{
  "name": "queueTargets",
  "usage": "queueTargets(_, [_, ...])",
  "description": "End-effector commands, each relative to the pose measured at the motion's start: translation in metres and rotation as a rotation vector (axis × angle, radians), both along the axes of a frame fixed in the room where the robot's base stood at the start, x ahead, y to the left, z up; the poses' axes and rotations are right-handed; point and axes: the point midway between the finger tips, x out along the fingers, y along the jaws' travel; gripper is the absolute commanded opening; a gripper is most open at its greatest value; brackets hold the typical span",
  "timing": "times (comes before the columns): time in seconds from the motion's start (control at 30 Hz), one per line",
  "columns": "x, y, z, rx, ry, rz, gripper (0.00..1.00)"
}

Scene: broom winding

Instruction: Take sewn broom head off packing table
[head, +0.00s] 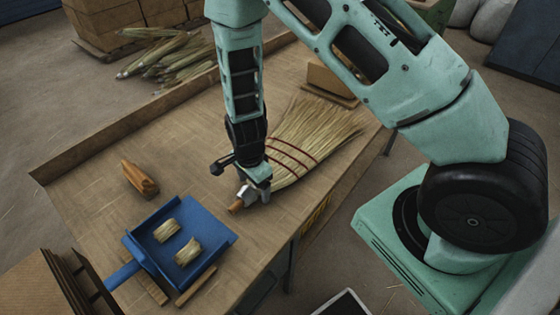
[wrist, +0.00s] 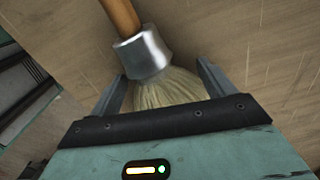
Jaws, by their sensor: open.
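The sewn broom head (head: 305,135) lies flat on the packing table (head: 100,190), its straw fanned to the upper right with dark red stitching across it. Its metal collar and short wooden stub (head: 236,207) point to the lower left. My gripper (head: 257,187) is down at the collar end. In the wrist view the open fingers of my gripper (wrist: 160,85) stand on either side of the straw neck (wrist: 168,92), just below the metal collar (wrist: 142,55). I cannot tell whether either finger touches it. My gripper hides part of the neck in the head view.
A blue dustpan (head: 215,240) holding two small straw bundles sits at the table's near end. A cardboard-coloured box (head: 330,80) stands behind the straw. Loose straw bundles (head: 170,55) lie on the floor beyond.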

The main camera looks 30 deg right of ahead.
Motion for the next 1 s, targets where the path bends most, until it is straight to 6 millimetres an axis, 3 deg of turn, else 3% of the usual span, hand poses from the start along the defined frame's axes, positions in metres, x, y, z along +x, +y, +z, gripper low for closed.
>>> queueTargets(0.23, [0.0, 0.0, -0.001, 0.0, -0.001, 0.0, 0.79])
queueTargets(0.43, [0.0, 0.0, -0.001, 0.0, 0.0, 0.0, 0.23])
queueTargets(0.53, [0.0, 0.0, -0.001, 0.0, 0.0, 0.0, 0.13])
queueTargets(0.87, [0.0, 0.0, 0.0, 0.0, -0.001, 0.0, 0.14])
queueTargets(1.0, [0.001, 0.001, 0.009, 0.001, -0.003, 0.001, 0.14])
